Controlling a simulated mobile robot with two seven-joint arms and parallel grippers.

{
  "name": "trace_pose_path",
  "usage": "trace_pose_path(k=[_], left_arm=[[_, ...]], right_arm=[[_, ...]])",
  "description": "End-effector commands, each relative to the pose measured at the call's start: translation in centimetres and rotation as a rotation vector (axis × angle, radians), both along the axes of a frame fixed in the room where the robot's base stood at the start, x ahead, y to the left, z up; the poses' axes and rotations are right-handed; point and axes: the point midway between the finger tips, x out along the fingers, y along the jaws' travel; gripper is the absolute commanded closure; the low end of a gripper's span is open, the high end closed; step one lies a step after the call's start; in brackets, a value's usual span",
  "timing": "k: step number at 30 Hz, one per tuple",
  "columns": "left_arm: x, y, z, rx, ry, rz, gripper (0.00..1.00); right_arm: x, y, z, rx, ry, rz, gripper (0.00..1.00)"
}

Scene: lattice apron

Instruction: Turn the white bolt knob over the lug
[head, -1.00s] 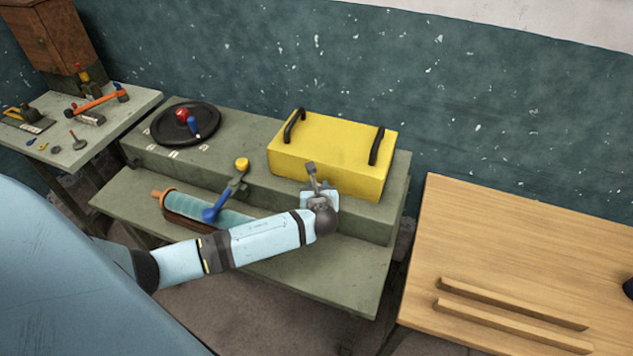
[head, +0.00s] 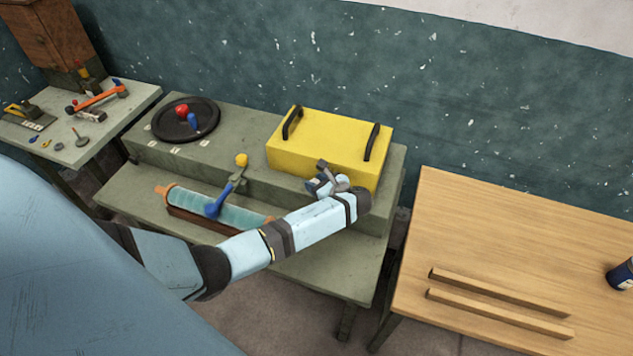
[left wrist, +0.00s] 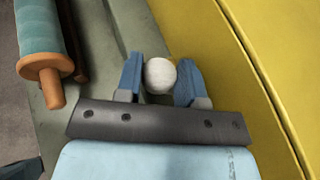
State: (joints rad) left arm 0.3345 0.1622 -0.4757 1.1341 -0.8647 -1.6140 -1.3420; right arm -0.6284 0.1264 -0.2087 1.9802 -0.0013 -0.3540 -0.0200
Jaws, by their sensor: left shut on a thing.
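The white bolt knob (left wrist: 159,75) shows in the left wrist view as a round white ball between the two blue fingers of my left gripper (left wrist: 160,84). The gripper is shut on it. In the head view my left gripper (head: 322,182) is at the front face of the yellow case (head: 325,145), near its lower edge, and the wrist hides the knob there. The yellow case also fills the right of the left wrist view (left wrist: 215,50). The lug and the bolt's shaft cannot be made out. My right gripper is not in view.
A teal roller (head: 200,203) with orange ends lies on the lower step left of my arm. A blue-and-yellow-ended lever (head: 228,190) stands over it. A black round plate (head: 170,132) is at the back left. A wooden table (head: 510,230) is at the right.

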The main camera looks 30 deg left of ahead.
Motion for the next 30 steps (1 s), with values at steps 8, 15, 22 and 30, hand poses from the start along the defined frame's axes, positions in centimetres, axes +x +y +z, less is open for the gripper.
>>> trace_pose_path(k=[8, 15, 22, 30], left_arm=[[0.03, 0.04, 0.01, 0.0, 0.0, 0.02, 0.88], [0.03, 0.05, 0.01, 0.0, -0.001, 0.019, 0.88], [0.05, 0.05, 0.02, 0.0, -0.001, 0.018, 0.39], [0.06, 0.03, 0.02, 0.0, 0.0, 0.017, 0.39]], right_arm=[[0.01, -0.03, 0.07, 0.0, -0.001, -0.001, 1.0], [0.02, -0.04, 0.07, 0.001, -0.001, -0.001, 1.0], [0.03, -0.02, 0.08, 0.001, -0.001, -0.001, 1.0], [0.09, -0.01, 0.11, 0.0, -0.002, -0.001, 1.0]])
